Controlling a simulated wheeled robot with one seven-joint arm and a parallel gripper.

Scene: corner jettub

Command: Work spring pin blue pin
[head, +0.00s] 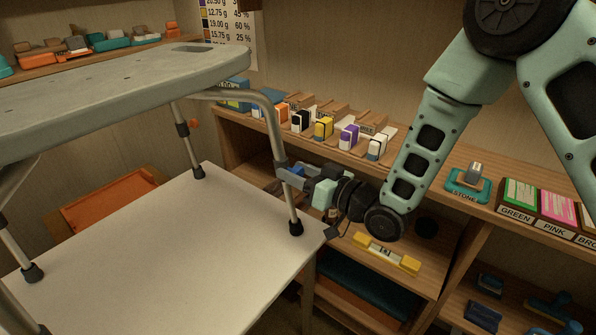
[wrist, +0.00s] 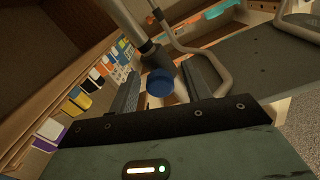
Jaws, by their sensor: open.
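The blue pin (wrist: 160,82) shows in the wrist view as a round blue button at a dark collar on a tubular metal leg (wrist: 123,20). My gripper (wrist: 161,70) is open, with one dark finger on each side of the pin. I cannot tell whether either finger touches it. In the head view my gripper (head: 284,172) is at the near right leg (head: 287,190) of a grey bench (head: 120,85), beside its dark collar. The pin cannot be made out there.
The bench stands on a white table (head: 160,260). A wooden shelf (head: 440,185) with small coloured boxes runs behind my arm. A yellow-ended level (head: 387,253) lies on a lower shelf. The tabletop under the bench is clear.

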